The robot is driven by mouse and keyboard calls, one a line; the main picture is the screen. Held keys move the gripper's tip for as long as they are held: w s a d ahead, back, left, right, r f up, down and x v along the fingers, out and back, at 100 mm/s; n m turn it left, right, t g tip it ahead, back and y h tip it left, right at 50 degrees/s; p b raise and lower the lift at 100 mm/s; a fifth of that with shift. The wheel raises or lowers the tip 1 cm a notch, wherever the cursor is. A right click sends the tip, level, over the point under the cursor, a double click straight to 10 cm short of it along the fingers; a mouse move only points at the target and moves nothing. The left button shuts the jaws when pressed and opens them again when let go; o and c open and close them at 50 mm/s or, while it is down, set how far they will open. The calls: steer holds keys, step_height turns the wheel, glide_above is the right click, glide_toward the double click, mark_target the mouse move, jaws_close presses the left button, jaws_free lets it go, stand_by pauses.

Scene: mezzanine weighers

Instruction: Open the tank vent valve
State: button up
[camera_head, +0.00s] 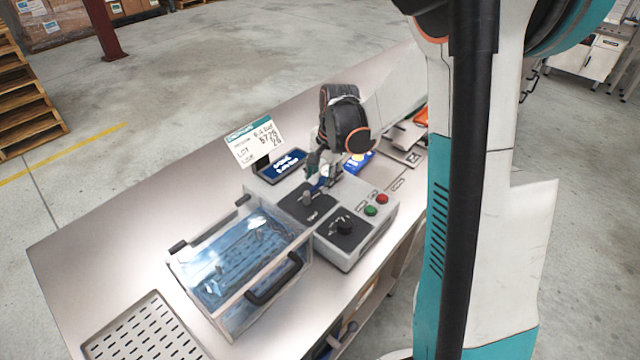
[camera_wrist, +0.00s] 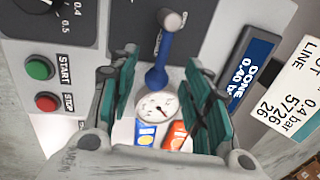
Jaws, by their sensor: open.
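The vent valve is a blue lever (camera_wrist: 159,62) with a pale round knob at one end, on the dark panel of the grey control box (camera_head: 352,256). In the head view its blue part (camera_head: 320,181) shows just below my gripper (camera_head: 323,172). In the wrist view my gripper (camera_wrist: 161,66) is open, with its teal fingers on either side of the lever and gaps visible on both sides. The clear tank (camera_head: 232,310) beside the box has its lid down and bluish contents. A round dial gauge (camera_wrist: 157,107) shows between the fingers.
The box carries a black knob (camera_head: 345,227), a green START button (camera_head: 370,211) and a red STOP button (camera_head: 382,198). A display (camera_wrist: 251,75) reads DONE 0.40 bar, near a sign (camera_head: 255,142). A slotted plate (camera_head: 145,330) lies front left; the bench's left part is clear.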

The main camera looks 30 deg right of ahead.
steer(key=shift+w+a+f, duration=0.1)
steer(key=shift+f, duration=0.5)
steer(key=shift+w+a+f, duration=0.1)
steer(key=shift+f, duration=0.5)
jaws_close()
steer(key=shift+d, duration=0.1)
